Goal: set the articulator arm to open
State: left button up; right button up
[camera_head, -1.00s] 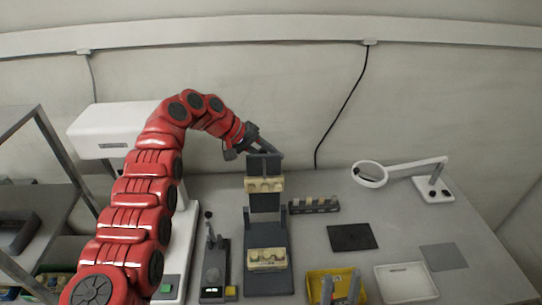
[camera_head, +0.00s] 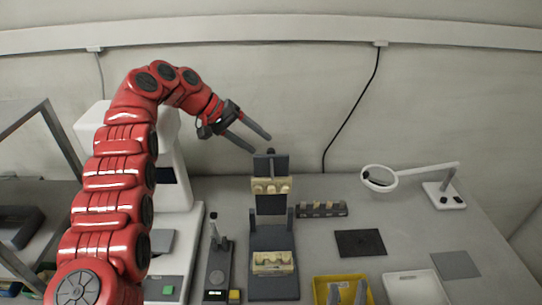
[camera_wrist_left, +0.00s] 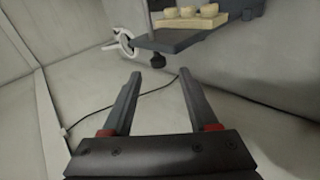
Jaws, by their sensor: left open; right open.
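The articulator (camera_head: 273,240) is a dark grey stand on the table. Its upper arm (camera_head: 264,164) stands raised, with a cream upper cast (camera_head: 271,187) facing forward, well apart from the lower cast (camera_head: 272,262) on the base. My left gripper (camera_head: 261,144) is open and empty, up and left of the raised arm's top. In the left wrist view the arm (camera_wrist_left: 180,40) with its cast and a dark knob (camera_wrist_left: 155,86) lies beyond the spread fingers (camera_wrist_left: 159,77). My right gripper (camera_head: 347,291) is open at the bottom edge, over a yellow tray.
A control unit with a lever (camera_head: 219,268) stands left of the articulator, and a white machine (camera_head: 172,190) further left. To the right are a small rack (camera_head: 322,210), a dark pad (camera_head: 360,243), a magnifier lamp (camera_head: 380,179), a white tray (camera_head: 417,286) and the yellow tray (camera_head: 322,285).

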pick_arm(q)
jog(key=p+v, duration=0.5)
jog(key=v, duration=0.3)
jog(key=shift+a+r, duration=0.1)
